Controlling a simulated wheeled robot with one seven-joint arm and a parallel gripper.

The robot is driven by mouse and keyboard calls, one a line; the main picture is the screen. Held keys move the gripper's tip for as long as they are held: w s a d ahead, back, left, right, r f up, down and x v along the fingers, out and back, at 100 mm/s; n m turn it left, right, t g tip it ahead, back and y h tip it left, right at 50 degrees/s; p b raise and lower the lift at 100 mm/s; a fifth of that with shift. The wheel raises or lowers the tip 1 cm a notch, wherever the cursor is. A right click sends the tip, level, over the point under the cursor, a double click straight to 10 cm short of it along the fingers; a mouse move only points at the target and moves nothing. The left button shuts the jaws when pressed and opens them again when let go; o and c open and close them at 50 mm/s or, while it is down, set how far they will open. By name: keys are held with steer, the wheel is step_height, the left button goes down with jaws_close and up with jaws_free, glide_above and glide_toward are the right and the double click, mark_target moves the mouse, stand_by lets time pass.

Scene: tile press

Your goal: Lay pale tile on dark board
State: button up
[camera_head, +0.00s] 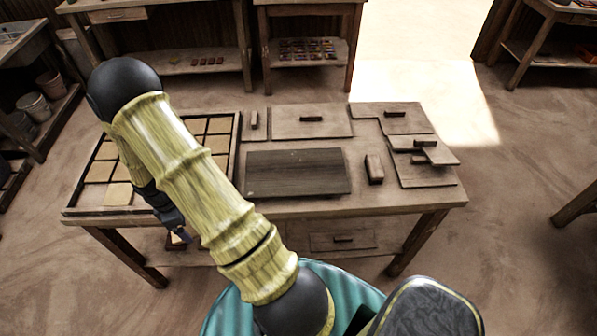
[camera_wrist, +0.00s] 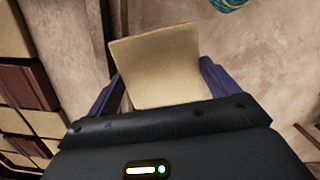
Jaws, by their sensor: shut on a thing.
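My gripper (camera_head: 180,236) is at the front left of the table, by the tray's front edge and partly hidden behind my arm. In the wrist view my gripper (camera_wrist: 160,78) is shut on a flat, square pale tile (camera_wrist: 158,58), its purple fingers on either side. The held tile can hardly be made out in the head view. The dark board (camera_head: 297,173) lies flat in the middle of the table, to the right of the gripper, with nothing on it. A wooden tray (camera_head: 237,150) at the left holds several pale tiles (camera_head: 118,194); my arm covers part of it.
Wooden slabs with handles (camera_head: 290,128) lie behind the board, and others (camera_head: 425,170) at the right. A small brown block (camera_head: 374,169) stands just right of the board. Tray tiles (camera_wrist: 12,38) show left in the wrist view, with floor beyond.

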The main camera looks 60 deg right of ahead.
mark_target(174, 241)
steer(key=a+f+m, duration=0.1)
steer(key=m, duration=0.2)
steer(key=a+f+m, duration=0.1)
steer(key=a+m, duration=0.1)
steer(key=m, duration=0.1)
steer(key=a+f+m, duration=0.2)
steer(key=m, duration=0.1)
steer(key=shift+w+a+g+y, duration=0.1)
steer(key=shift+g+y, duration=0.3)
steer(key=shift+a+f+m, duration=0.35)
steer(key=shift+f+m, duration=0.05)
steer(key=shift+m, duration=0.6)
steer(key=shift+w+r, duration=0.2)
steer(key=shift+w, duration=0.15)
